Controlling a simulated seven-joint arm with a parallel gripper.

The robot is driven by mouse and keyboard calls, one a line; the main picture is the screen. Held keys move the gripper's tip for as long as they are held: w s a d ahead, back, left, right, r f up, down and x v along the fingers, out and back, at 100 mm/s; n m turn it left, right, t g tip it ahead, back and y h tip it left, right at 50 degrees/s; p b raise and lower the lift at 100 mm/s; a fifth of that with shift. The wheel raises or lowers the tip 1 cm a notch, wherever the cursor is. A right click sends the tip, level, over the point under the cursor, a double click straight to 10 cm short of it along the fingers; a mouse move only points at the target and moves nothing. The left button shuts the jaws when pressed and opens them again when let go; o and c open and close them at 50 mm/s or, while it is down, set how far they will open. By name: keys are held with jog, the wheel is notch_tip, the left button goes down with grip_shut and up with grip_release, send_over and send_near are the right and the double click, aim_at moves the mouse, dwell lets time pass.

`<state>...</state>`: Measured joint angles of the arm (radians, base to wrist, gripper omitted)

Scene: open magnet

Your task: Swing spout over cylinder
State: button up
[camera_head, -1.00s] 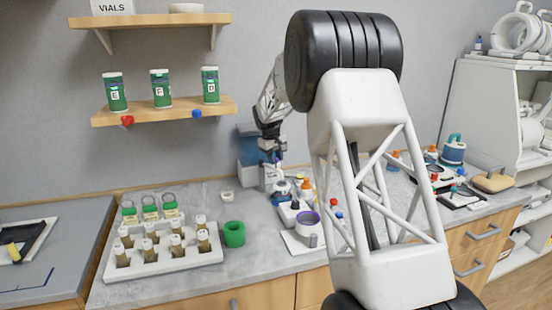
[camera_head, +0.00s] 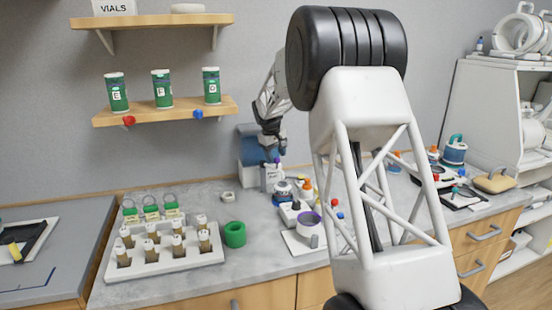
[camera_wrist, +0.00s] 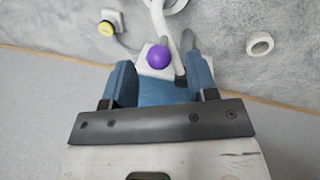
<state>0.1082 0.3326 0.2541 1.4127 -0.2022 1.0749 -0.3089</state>
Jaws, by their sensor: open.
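A purple round knob (camera_wrist: 159,56) sits on a white block in the wrist view, beside a white curved tube (camera_wrist: 158,18) and a short grey tube. I cannot tell for certain which part is the spout. My gripper (camera_wrist: 158,72) is open, its fingers either side of the knob; I see no grip on it. In the head view my gripper (camera_head: 271,142) hangs just above a pale grey unit (camera_head: 271,178) in front of a blue box (camera_head: 250,145). A white cup with a purple rim (camera_head: 307,222) stands nearer the front; I cannot tell whether it is the cylinder.
A small white ring (camera_wrist: 260,43) lies right of the knob. A yellow-topped white piece (camera_wrist: 106,28) is at upper left. A white vial rack (camera_head: 165,262) and green ring (camera_head: 235,234) stand left on the counter. A shelf (camera_head: 165,111) with green canisters hangs above.

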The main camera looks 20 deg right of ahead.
notch_tip(320, 180, up, 6)
jog(key=a, duration=0.1)
jog(key=shift+s, duration=0.15)
jog(key=shift+a, duration=0.1)
dwell(0.4)
jog(key=s+a+r+m, duration=0.1)
jog(key=s+a+r, duration=0.15)
jog(key=s, duration=0.85)
jog(key=s+a+r+t+y, duration=0.1)
jog(key=s+a+r, duration=0.15)
jog(key=s, duration=0.85)
jog(key=s+a+r+m, duration=0.1)
jog(key=s+a+r, duration=0.15)
jog(key=s, duration=0.75)
jog(key=s+a+f, duration=0.1)
jog(key=s+f, duration=0.2)
jog(key=s, duration=0.7)
jog(key=s+a+f+m, duration=0.1)
jog(key=s+f, duration=0.3)
jog(key=s, duration=0.6)
jog(key=s+a+f+t+y, duration=0.1)
jog(key=s+a+f, duration=0.1)
jog(key=s, duration=0.9)
jog(key=shift+f+m, duration=0.3)
jog(key=shift+f, duration=0.45)
